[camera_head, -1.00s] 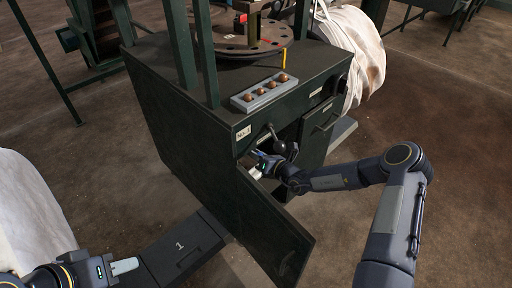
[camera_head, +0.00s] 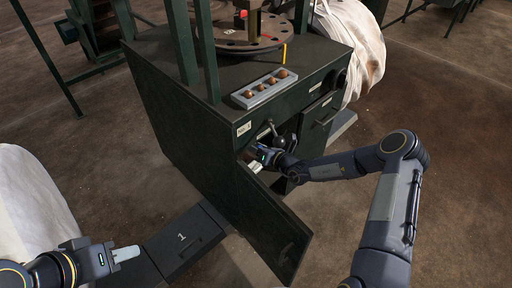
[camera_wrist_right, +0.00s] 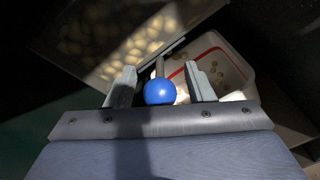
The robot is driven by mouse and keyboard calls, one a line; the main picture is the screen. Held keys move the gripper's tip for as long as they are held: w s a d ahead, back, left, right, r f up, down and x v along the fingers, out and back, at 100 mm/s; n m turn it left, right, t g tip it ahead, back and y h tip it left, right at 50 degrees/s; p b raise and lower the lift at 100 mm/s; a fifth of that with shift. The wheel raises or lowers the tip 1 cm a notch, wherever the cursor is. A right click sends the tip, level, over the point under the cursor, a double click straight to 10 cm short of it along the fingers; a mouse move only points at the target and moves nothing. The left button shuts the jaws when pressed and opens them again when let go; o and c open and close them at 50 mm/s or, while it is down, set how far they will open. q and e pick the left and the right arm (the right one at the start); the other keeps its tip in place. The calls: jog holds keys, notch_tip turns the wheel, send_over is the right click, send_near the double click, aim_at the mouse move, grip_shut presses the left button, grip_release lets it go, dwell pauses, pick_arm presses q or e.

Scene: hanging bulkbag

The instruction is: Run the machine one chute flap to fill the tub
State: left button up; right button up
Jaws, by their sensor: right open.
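Machine one is the dark green cabinet (camera_head: 185,125) with a "No. 1" label; its front panel (camera_head: 265,225) stands open. My right gripper (camera_head: 265,156) reaches into the opening. In the right wrist view my right gripper (camera_wrist_right: 160,76) is open, with a blue ball knob (camera_wrist_right: 159,91) on a short stem between its fingers; contact cannot be told. Beyond it is a white tub (camera_wrist_right: 238,62) with a red line inside and a few round pieces. A window (camera_wrist_right: 125,40) shows many pale round pieces. My left gripper (camera_head: 126,254) is away at lower left, its finger gap unclear.
A black-knobbed lever (camera_head: 270,131) sits just above the opening. A grey strip with several brown balls (camera_head: 265,88) lies on the cabinet top. A dark step marked 1 (camera_head: 182,238) and a white bag (camera_head: 30,205) are at left.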

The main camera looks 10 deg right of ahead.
jog(key=p+v, duration=0.2)
jog(key=v, duration=0.5)
jog(key=shift+s+d, duration=0.25)
jog(key=shift+s, duration=0.05)
jog(key=shift+r, duration=0.1)
